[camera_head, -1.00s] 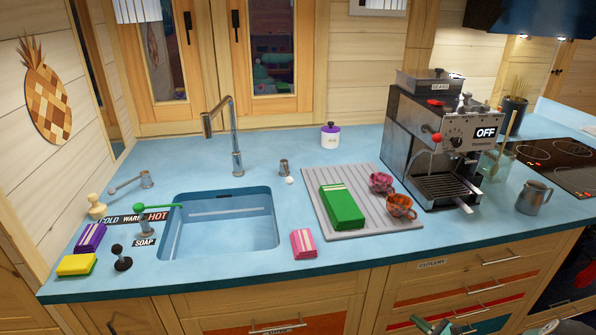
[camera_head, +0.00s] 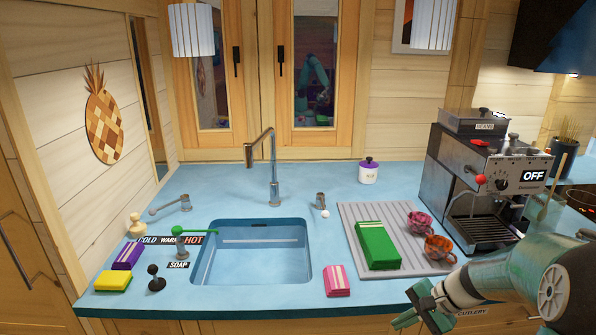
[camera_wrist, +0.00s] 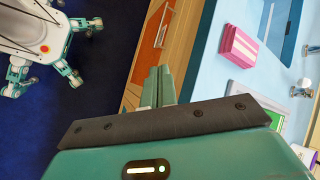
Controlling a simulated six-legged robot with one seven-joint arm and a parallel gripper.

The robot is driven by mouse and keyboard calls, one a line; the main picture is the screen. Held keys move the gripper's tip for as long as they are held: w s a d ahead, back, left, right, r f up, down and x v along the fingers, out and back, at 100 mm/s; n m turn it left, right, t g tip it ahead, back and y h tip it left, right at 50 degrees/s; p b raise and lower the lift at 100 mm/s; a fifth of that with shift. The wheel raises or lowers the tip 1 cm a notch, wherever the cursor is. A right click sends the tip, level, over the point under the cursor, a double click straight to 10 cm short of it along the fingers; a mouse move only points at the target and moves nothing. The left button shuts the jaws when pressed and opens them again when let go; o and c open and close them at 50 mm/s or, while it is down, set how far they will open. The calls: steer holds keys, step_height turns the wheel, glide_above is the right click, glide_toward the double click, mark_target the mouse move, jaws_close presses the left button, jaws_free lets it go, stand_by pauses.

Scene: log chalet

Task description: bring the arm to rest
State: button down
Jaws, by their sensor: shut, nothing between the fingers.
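My gripper (camera_head: 430,306) is at the lower right of the head view, at the counter's front edge, below the drying mat. Its fingers are shut with nothing held. In the wrist view my gripper (camera_wrist: 158,88) points along the drawer fronts, with the counter to its right. My arm comes in from the right side of the head view and hides part of the counter front.
A pink pack (camera_head: 337,281) lies near the counter's front edge, left of my gripper. A green pack (camera_head: 376,245) and two cups lie on the grey mat (camera_head: 350,212). A coffee machine (camera_head: 480,190) stands behind my arm. The sink (camera_head: 250,262) is left.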

steer(key=s+a+r+n+t+h, duration=0.1)
steer(key=s+a+r+n+h, duration=0.2)
steer(key=s+r, duration=0.4)
steer(key=s+a+r+n+t+h, duration=0.2)
steer(key=s+a+r+n+h, duration=0.2)
steer(key=s+r+n, duration=0.3)
steer(key=s+a+r, duration=0.1)
steer(key=s, duration=0.4)
steer(key=shift+a+r+t, duration=0.25)
steer(key=shift+r+t, duration=0.05)
